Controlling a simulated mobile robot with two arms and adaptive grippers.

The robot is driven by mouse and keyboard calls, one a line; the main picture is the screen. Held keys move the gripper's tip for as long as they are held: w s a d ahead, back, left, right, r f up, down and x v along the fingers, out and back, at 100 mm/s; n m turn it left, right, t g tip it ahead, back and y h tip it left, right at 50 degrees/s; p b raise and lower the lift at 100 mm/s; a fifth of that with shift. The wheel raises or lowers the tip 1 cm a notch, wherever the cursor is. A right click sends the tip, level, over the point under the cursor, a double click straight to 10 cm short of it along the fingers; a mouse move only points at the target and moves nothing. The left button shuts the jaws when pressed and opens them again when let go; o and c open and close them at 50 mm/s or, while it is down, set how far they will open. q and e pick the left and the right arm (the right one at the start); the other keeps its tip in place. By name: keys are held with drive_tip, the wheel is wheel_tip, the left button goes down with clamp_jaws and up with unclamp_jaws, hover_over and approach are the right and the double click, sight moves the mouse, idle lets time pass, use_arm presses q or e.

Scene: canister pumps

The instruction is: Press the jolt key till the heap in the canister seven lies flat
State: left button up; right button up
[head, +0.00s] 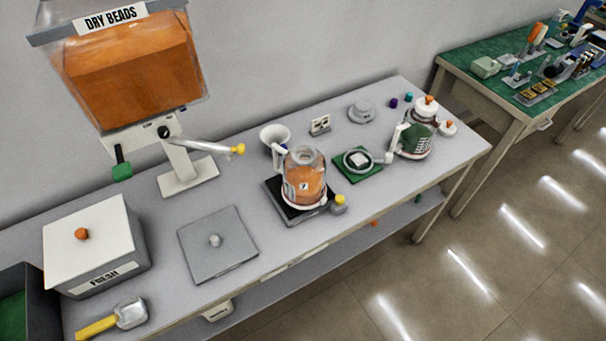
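The canister seven (303,187) is a clear jar with a white label marked 7, a white handle on its left and an open neck. It stands upright on a black plate (273,202) on the grey bench. Orange beads fill much of its body. The shape of their top surface is too small to tell. A small grey block with a yellow key (340,199) sits at the plate's right corner, which I take as the jolt key. Nothing touches the key. Neither of my grippers is in view.
A dispenser of dry beads (135,75) stands behind left, its spout (205,147) pointing toward the canister. A white funnel (274,134), green pad (374,172) and second canister (414,138) are close by. A FRESH box (95,245), grey lid (217,250) and scoop (125,314) lie left.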

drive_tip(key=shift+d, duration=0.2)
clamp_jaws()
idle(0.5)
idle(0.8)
